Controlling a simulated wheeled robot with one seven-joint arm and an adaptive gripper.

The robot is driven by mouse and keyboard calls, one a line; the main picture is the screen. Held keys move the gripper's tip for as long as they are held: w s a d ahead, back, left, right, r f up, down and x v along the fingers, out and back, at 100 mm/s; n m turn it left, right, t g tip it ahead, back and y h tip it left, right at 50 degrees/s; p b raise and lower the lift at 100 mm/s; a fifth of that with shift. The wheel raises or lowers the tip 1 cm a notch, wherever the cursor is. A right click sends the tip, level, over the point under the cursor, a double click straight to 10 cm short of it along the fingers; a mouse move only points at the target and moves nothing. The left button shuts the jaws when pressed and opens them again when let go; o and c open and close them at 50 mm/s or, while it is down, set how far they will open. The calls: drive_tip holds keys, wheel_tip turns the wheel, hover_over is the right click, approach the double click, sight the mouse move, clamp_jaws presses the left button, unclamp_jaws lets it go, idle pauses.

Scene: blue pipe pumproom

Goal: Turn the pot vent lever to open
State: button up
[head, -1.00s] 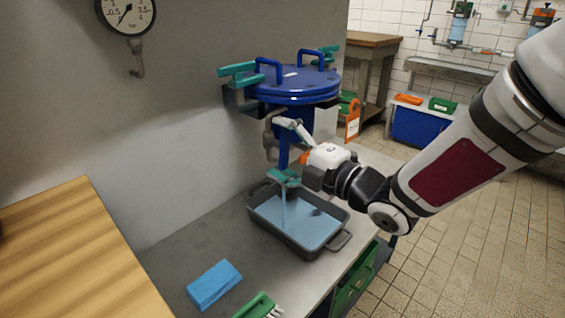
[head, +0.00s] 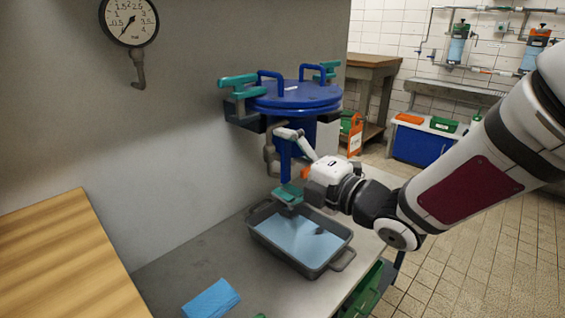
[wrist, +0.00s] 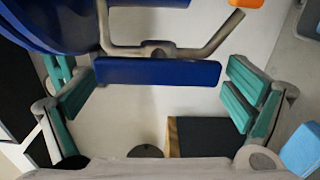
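The blue pot (head: 292,100) with a clamped lid stands against the wall in the head view. A grey pipe (wrist: 135,50) comes off it in the wrist view. In front of the pipe is a straight blue bar (wrist: 157,72), which looks like the vent lever. It also shows in the head view (head: 285,166), hanging upright below the pot. My gripper (wrist: 157,95) is open, its teal-padded fingers well apart beyond the two ends of the bar. Neither finger visibly touches it. In the head view my gripper (head: 291,163) is beside the bar; the exact depth gap is unclear.
A grey tray (head: 333,260) with blue contents sits on the counter below my gripper. A blue cloth (head: 211,298) lies in front. Teal clamps (head: 240,86) stick out from the pot lid. A gauge (head: 130,20) hangs on the wall. The tiled floor at right is free.

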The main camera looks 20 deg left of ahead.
drive_tip(key=shift+d, duration=0.1)
drive_tip(key=v, duration=1.1)
drive_tip(key=shift+s+d, duration=0.15)
drive_tip(key=shift+d, duration=0.25)
drive_tip(key=shift+r, duration=0.1)
